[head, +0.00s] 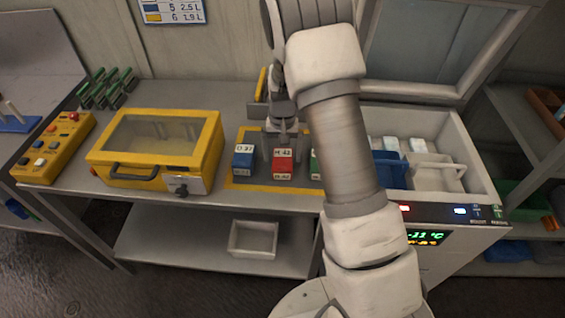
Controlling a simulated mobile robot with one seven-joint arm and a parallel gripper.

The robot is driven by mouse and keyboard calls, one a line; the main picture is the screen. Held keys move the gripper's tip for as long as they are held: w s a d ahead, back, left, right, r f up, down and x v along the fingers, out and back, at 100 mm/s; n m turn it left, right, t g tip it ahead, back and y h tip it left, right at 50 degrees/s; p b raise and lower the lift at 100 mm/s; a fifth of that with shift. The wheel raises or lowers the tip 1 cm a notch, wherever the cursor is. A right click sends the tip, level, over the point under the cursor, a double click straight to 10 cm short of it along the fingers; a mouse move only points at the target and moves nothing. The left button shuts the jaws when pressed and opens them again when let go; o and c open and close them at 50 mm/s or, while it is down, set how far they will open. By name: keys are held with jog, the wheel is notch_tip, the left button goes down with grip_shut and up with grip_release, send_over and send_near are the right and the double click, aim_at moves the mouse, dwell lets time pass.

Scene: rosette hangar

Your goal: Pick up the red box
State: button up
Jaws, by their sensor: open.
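The red box (282,169) stands on the grey bench inside a yellow-outlined area, between a blue box on its left and a green box on its right. It has white labels on its top and front. My gripper (281,144) is open, pointing down at the red box, with its fingers around or just behind the box's top. I cannot tell whether the fingers touch it.
The blue box (243,158) stands close by on the left. The green box (314,165) is partly hidden by my arm. A yellow case (205,150) with a clear lid stands farther left. An open freezer (478,165) with a raised lid is at right.

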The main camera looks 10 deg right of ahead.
jog(key=shift+f, duration=1.3)
jog(key=c, duration=1.3)
jog(key=shift+r, duration=0.1)
jog(key=shift+c, duration=0.7)
